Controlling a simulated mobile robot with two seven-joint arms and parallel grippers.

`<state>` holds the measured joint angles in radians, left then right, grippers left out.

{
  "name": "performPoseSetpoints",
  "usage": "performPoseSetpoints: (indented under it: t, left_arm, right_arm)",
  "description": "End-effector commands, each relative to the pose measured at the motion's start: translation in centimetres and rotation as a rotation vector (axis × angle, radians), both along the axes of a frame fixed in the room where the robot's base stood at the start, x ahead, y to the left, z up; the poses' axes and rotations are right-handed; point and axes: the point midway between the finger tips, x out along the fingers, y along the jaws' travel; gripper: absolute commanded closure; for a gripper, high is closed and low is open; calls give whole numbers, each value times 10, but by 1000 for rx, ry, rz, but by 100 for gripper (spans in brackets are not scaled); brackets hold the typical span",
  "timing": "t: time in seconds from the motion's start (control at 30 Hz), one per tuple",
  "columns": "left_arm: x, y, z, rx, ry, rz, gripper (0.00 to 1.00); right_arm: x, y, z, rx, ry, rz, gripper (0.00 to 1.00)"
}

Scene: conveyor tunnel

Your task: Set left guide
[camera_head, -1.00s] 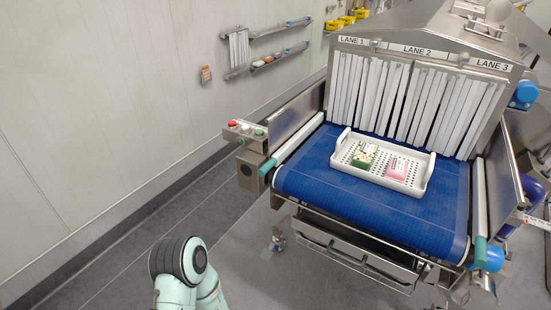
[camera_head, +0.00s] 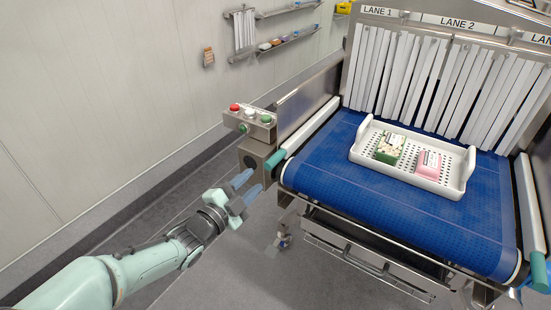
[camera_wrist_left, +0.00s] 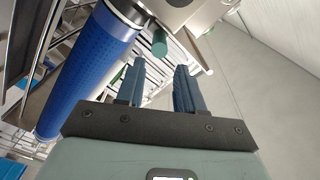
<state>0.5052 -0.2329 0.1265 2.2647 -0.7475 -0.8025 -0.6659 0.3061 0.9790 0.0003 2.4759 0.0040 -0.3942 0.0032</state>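The left guide (camera_head: 312,122) is a white rail along the left edge of the blue belt, with a teal grip (camera_head: 275,160) at its near end. The teal grip also shows in the left wrist view (camera_wrist_left: 159,42), just beyond the fingertips. My left gripper (camera_head: 249,186) is open and empty, below and left of the grip and apart from it. Its two blue fingers show spread in the left wrist view (camera_wrist_left: 160,68). The right guide (camera_head: 528,205) is a similar white rail with a teal end at the right. My right gripper is not in view.
A white tray (camera_head: 458,190) with a green box (camera_head: 389,148) and a pink box (camera_head: 428,162) sits on the blue belt (camera_head: 350,195). A button box (camera_head: 249,121) stands left of the grip. Strip curtains hang behind. Floor is open at the lower left.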

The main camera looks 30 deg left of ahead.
Motion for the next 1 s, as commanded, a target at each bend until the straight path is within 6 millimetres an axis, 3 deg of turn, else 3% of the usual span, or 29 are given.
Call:
performPoseSetpoints:
  t: [0.3,0.5,0.7,1.0]
  left_arm:
    - [68,-5,0,-9,2,-1,63]
    - [100,-8,0,-8,1,0,63]
    - [114,-9,0,-6,1,1,63]
    - [116,-9,-1,-6,2,2,66]
  right_arm:
    - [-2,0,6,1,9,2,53]
    - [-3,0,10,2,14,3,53]
    - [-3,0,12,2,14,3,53]
    - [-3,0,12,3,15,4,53]
